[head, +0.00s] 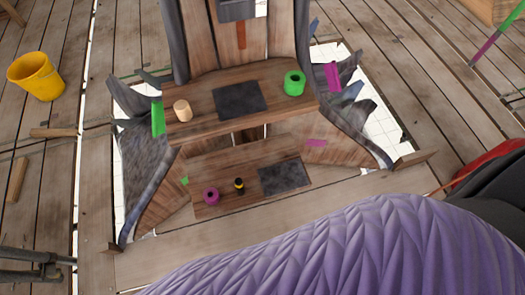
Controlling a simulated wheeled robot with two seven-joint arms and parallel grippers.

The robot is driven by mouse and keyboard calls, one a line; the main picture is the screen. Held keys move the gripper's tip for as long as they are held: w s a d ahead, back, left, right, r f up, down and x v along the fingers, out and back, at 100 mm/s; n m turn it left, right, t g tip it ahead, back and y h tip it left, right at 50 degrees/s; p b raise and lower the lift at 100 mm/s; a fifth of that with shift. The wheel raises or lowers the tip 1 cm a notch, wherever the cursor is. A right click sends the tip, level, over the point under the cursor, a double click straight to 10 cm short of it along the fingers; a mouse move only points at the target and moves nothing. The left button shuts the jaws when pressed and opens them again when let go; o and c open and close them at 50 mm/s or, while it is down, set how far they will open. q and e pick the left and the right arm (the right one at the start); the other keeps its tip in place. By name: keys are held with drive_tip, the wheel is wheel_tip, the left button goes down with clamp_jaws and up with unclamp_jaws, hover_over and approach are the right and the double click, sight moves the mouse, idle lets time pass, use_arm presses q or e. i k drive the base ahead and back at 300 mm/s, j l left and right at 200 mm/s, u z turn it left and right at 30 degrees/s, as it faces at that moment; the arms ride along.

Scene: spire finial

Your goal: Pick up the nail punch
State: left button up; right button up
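A small, dark, upright piece with a yellow band (239,186) stands on the lower wooden shelf (215,160). It looks like the nail punch, but it is too small to be certain. It stands between a magenta ring-shaped roll (211,196) and a dark flat pad (284,178), apart from both. A dark grey jointed metal part at the lower left edge may be my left gripper; its identity and opening are unclear. It is far from the dark piece and nothing shows held in it. My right gripper is not in view.
The upper shelf (205,97) holds a pale wooden cylinder (182,110), a dark pad (239,98) and a green roll (294,83). Purple scaled surface (330,250) fills the foreground. A yellow bucket (36,76) stands at left. Gaps open beside the shelves.

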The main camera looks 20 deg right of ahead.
sight(238, 183)
drive_tip(key=k+l+z, duration=0.2)
drive_tip(key=k, duration=0.15)
drive_tip(key=i+l+u, duration=0.45)
drive_tip(key=l, duration=0.25)
drive_tip(key=l+u, duration=0.2)
drive_tip(key=l, duration=0.2)
drive_tip(key=i, duration=0.05)
